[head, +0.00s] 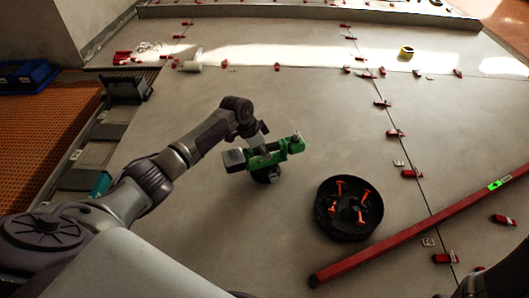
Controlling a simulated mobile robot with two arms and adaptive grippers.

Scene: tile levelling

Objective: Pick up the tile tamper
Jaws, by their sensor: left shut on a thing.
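The tile tamper (292,145) is a green and black power tool with a grey block at its left end and a dark round foot below. It is near the middle of the head view, over the grey tiles. My left gripper (261,149) comes down on it from above and is shut on its green body. The fingertips are mostly hidden against the tool. I cannot tell whether the foot touches the floor. My right gripper is not in view; only a dark part shows at the bottom right corner.
A black round bucket (347,232) with orange-handled pieces stands right of the tamper. A long red level (420,226) lies diagonally at the right. Several red wedges (396,133) line the tile joints. A yellow tape roll (406,53) lies farther back. Bare tile surrounds the tamper.

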